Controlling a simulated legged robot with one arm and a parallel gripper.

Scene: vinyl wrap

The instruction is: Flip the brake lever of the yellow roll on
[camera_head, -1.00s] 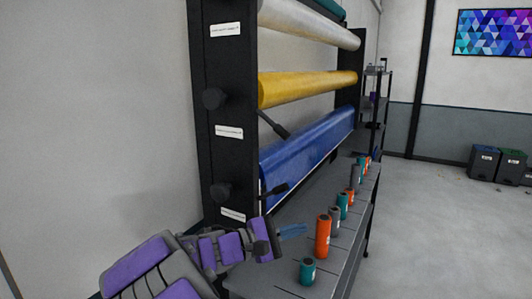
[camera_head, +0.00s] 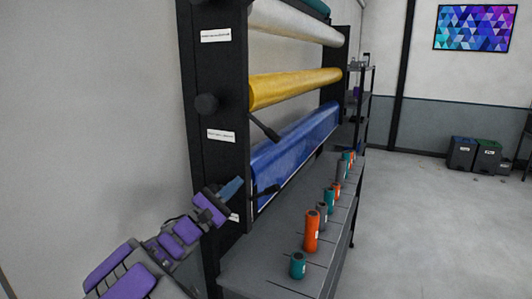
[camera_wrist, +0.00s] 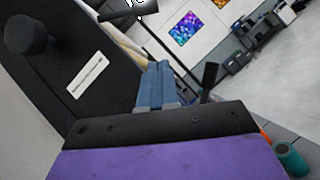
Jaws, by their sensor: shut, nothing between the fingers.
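The yellow roll (camera_head: 295,88) hangs across the black rack. A black brake lever (camera_head: 264,127) slants down to the right just below its near end. My gripper (camera_head: 232,187) has blue fingers, which are together with nothing between them. In the head view it is in front of the rack's upright, lower and further left than that lever and apart from it. The fingers also show in the wrist view (camera_wrist: 155,85). A black lever end (camera_wrist: 208,80) stands right of them there; I cannot tell which roll it belongs to.
A black knob (camera_head: 206,104) sticks out of the upright. Several teal, orange and grey small rolls, such as the orange one (camera_head: 311,231), stand on the grey shelf (camera_head: 262,270).

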